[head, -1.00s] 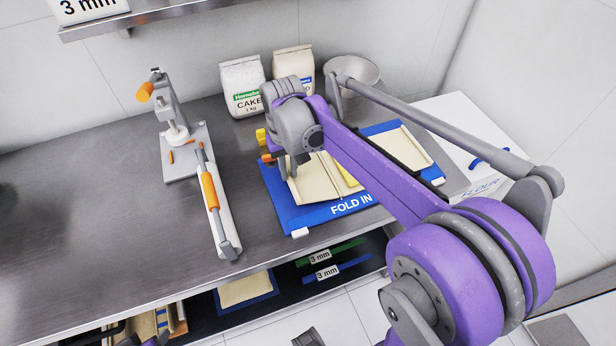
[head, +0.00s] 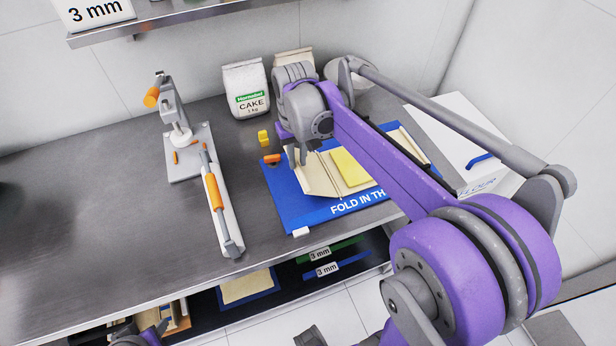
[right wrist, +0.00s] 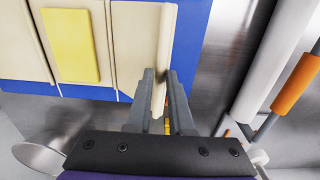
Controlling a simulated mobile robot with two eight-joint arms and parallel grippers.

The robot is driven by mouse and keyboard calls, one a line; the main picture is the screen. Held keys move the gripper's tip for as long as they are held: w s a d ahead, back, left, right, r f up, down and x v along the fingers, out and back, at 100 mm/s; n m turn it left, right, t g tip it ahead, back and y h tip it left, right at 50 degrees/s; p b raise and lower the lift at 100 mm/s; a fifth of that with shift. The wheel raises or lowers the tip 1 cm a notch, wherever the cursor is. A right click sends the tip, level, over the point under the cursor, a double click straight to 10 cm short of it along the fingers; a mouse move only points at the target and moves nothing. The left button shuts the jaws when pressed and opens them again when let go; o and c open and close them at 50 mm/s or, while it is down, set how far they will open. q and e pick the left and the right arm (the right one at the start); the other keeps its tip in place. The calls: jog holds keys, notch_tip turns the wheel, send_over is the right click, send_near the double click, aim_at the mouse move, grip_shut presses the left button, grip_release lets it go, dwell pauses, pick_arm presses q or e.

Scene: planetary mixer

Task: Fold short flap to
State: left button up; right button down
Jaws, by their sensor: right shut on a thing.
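The cream dough sheet lies on the blue mat (head: 285,212) marked FOLD IN TH…, with a yellow slab (head: 350,167) on its middle. The slab and mat also show in the right wrist view (right wrist: 70,45) (right wrist: 195,25). The short flap (head: 316,176) is at the sheet's left end, tilted up along its crease. My right gripper (head: 302,157) is shut on the flap's outer edge; the right wrist view shows the flap (right wrist: 137,45) running between its fingers (right wrist: 160,85). My right arm hides part of the sheet. My left gripper is not clearly in view.
A yellow piece (head: 263,136) and an orange piece (head: 271,159) are near the mat. Flour bags (head: 246,92) and a bowl stand behind. The bench's left is clear.

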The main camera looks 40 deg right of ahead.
jog(key=shift+s+d+r+p, duration=0.15)
jog(key=shift+d+r+p, duration=0.15)
jog(key=shift+d+r, duration=0.4)
pick_arm(q)
jog(key=shift+w+r, duration=0.2)
jog(key=shift+r, duration=0.4)
pick_arm(e)
jog(key=shift+s+d, duration=0.1)
jog(key=shift+d, duration=0.05)
pick_arm(q)
jog(key=shift+w+r+p, duration=0.25)
jog(key=shift+r+p, duration=0.25)
jog(key=shift+r, duration=0.2)
pick_arm(e)
jog(key=d+r, duration=0.1)
jog(key=d, duration=0.1)
jog(key=shift+s+d+r, duration=0.35)
jog(key=shift+s+r, duration=0.05)
